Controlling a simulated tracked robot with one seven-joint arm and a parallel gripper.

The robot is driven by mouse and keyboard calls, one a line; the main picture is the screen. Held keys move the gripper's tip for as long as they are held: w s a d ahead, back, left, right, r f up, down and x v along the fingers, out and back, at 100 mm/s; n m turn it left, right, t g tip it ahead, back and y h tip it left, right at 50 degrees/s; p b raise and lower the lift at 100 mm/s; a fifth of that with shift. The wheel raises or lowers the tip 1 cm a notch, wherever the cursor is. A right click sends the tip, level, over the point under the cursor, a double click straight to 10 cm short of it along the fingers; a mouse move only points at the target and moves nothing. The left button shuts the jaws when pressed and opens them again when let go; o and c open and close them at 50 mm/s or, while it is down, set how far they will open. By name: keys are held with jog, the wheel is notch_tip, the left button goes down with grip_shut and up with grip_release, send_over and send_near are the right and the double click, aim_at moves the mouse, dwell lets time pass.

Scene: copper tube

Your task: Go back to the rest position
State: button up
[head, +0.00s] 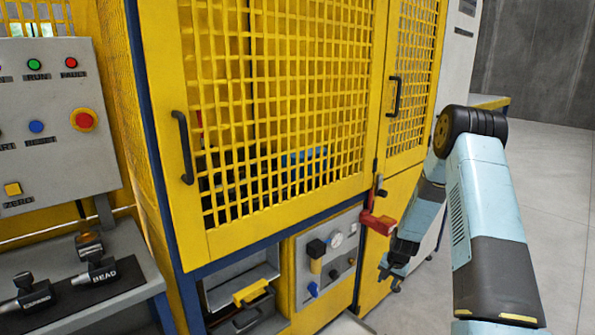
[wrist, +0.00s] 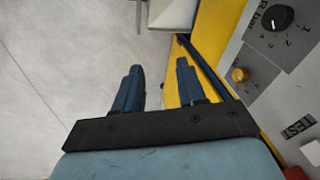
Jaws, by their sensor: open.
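My gripper (head: 388,268) is at the lower right of the head view, pointing down beside the yellow machine's front. In the wrist view my gripper (wrist: 156,90) shows its two dark blue fingers spread apart with nothing between them. A red handle (head: 378,222) on the machine's lower front is just above and left of my gripper in the head view. I cannot tell from the picture whether they touch.
The yellow mesh cabinet (head: 220,235) fills the middle, with its doors shut. A gauge panel (head: 330,255) sits below. A grey control box (head: 50,120) and bench (head: 130,285) stand left. Clear grey floor (head: 555,200) lies right.

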jog(key=s+a+r+n+t, duration=0.15)
jog(key=s+r, duration=0.25)
jog(key=r, duration=0.8)
jog(key=s+a+r+n, duration=0.15)
jog(key=s+r, duration=0.25)
jog(key=r, duration=0.7)
jog(key=s+a+r+n, duration=0.1)
jog(key=s+a+r, duration=0.2)
jog(key=r, duration=0.9)
jog(key=s+a+r+n, duration=0.1)
jog(key=s+r, duration=0.3)
jog(key=s, duration=0.5)
jog(key=s+a+r+t, duration=0.1)
jog(key=s+r, duration=0.4)
jog(key=s, duration=0.5)
jog(key=s+a+r+n, duration=0.1)
jog(key=s+r, duration=0.4)
jog(key=s, duration=0.5)
jog(key=shift+s+a+n+t+h, duration=0.2)
jog(key=shift+a+n+t+h, duration=0.1)
jog(key=shift+t+h, duration=0.1)
